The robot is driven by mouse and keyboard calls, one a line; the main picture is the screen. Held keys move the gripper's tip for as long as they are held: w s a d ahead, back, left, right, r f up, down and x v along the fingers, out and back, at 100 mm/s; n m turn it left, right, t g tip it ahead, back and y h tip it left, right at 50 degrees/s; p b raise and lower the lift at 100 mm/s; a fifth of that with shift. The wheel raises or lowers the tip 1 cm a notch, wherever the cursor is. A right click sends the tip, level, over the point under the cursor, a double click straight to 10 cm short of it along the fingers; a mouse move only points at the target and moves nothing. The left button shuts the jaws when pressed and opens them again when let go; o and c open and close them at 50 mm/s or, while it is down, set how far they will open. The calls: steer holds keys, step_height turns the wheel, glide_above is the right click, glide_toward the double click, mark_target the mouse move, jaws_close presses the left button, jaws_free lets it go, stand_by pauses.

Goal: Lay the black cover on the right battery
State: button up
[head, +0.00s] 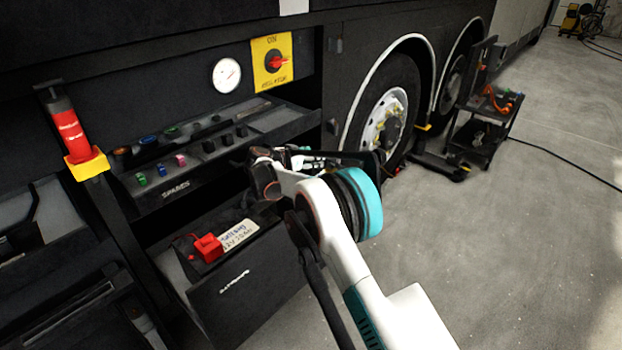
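The open battery drawer (258,291) sticks out low on the coach's side. Inside it, a red cover (208,247) sits at the left, beside a white label (238,234) with writing. The right part of the drawer is mostly hidden behind my arm, so I cannot make out the right battery clearly. My gripper (262,184) is above the drawer's right side, in front of the spares tray. Its fingers are small and dark against a dark background, so I cannot tell whether they are open or hold anything. I cannot pick out the black cover for certain.
The spares tray (172,200) above the drawer holds several small coloured and black parts. A yellow isolator panel (272,62) and a gauge (227,75) are above. A tool cart (482,115) stands right; the floor is open.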

step_height(320, 180, down, 6)
steer(key=shift+f+b, duration=0.25)
steer(key=shift+b, duration=0.75)
steer(key=shift+r, duration=0.1)
steer(key=o, duration=1)
